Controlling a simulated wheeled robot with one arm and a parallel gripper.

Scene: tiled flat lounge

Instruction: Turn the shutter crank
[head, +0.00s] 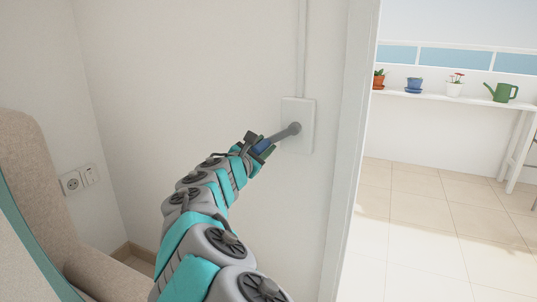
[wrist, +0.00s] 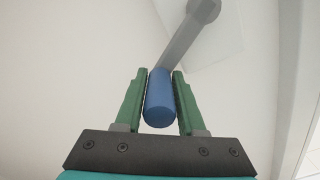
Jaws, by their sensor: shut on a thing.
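The shutter crank has a grey arm (head: 279,135) that runs down and left from a round hub (head: 295,128) on a white wall plate (head: 304,112). In the wrist view the grey arm (wrist: 181,45) comes from the upper right and ends in a blue handle (wrist: 160,100). My gripper (wrist: 161,82) is shut on the blue handle, one green finger on each side of it. In the head view my gripper (head: 262,148) is at the lower left end of the crank, and the handle is mostly hidden by it.
A white door frame (head: 346,150) stands close to the right of the plate. Beyond it are open tiled floor (head: 420,205) and a shelf (head: 440,97) with pots and a green watering can (head: 501,92). A beige armchair (head: 35,190) is at the left, near a wall socket (head: 71,184).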

